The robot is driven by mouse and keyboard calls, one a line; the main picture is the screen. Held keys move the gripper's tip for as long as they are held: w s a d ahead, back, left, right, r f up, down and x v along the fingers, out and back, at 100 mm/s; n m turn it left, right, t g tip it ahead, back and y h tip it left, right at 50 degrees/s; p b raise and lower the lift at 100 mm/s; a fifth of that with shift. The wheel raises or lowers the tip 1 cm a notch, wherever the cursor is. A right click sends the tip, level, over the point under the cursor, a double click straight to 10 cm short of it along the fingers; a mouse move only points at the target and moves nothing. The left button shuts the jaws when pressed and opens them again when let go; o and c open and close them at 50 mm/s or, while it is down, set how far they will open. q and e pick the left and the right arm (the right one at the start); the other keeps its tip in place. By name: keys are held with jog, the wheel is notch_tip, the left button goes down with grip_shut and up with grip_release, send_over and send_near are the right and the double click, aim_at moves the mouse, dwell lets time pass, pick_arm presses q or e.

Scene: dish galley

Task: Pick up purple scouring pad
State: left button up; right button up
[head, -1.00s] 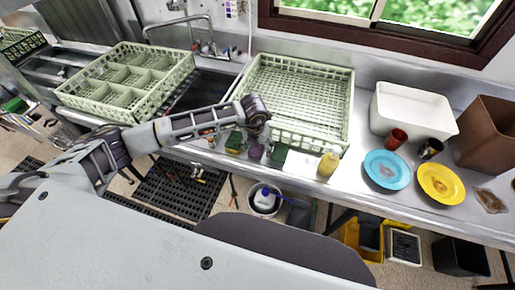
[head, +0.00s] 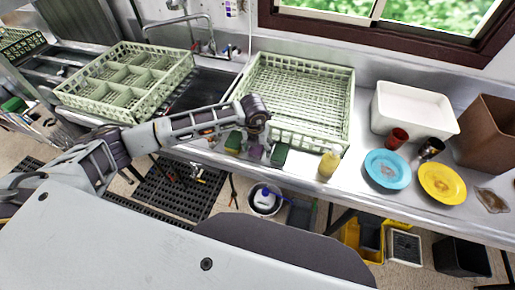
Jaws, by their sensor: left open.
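The purple scouring pad (head: 255,152) is on the steel counter near its front edge, between a green-and-yellow sponge (head: 233,142) and a dark green pad (head: 279,155). My left arm reaches in from the left, and its gripper (head: 260,137) points down just over the purple pad. The gripper is open, and its wrist and fingers hide part of the area around the pad. I cannot tell whether the fingers touch the pad. My right gripper is not in view.
A pale green dish rack (head: 345,95) stands close behind the pads; a divided rack (head: 188,70) is at left. Further right are a blue plate (head: 386,182), a yellow plate (head: 442,196), cups and a white tub (head: 415,118).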

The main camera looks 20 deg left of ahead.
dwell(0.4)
pick_arm(q)
jog(key=shift+f, duration=0.1)
jog(key=c, duration=0.9)
jog(key=shift+o, duration=0.2)
jog(key=shift+s, duration=0.1)
jog(key=shift+r+p, duration=0.25)
jog(key=shift+p, duration=0.15)
notch_tip(320, 180, up, 18)
jog(key=b, duration=0.3)
jog(key=shift+o, duration=1.3)
jog(key=c, duration=0.4)
